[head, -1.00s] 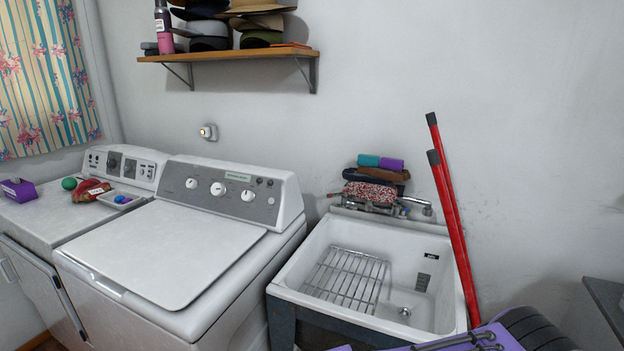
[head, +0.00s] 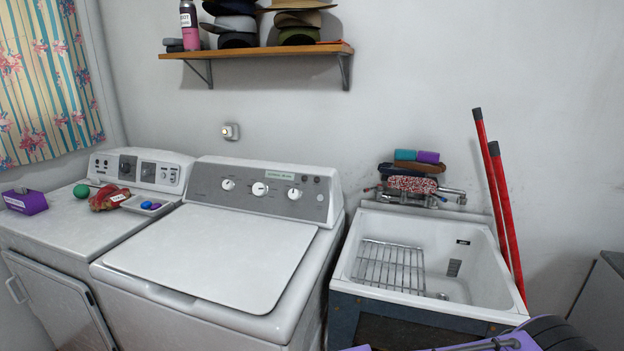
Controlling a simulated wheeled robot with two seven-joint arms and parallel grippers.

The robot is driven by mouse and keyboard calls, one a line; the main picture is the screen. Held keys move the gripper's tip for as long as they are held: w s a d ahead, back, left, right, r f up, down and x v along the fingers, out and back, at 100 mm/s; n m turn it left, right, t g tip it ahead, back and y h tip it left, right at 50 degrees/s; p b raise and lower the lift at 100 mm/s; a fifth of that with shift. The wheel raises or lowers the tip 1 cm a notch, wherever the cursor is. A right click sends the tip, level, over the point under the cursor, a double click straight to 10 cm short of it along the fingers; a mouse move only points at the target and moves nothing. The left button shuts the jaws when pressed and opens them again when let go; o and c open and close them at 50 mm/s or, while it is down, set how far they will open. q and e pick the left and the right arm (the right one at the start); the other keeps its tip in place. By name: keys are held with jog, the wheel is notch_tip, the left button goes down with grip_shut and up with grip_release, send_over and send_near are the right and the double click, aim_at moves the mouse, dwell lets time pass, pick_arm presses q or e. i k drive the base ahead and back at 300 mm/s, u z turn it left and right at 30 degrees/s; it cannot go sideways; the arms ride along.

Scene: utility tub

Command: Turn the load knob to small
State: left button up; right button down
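The white top-loading washer (head: 215,250) stands in the middle of the head view with its lid shut. Its grey control panel (head: 245,202) carries three white knobs in a row: a left knob (head: 228,184), a middle knob (head: 260,188) and a right knob (head: 294,193). The lettering is too small to read, so I cannot tell which is the load knob or where each points. Nothing touches the knobs. Neither of my grippers is in view.
A dryer (head: 50,230) stands left of the washer, with small items on top. A utility tub (head: 340,270) with a wire rack stands to the right, near red poles (head: 497,190). A purple and black object (head: 560,335) fills the lower right edge. The washer lid is clear.

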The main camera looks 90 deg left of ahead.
aim_at(228, 185)
jog(key=k, duration=2.05)
jog(key=u, duration=1.4)
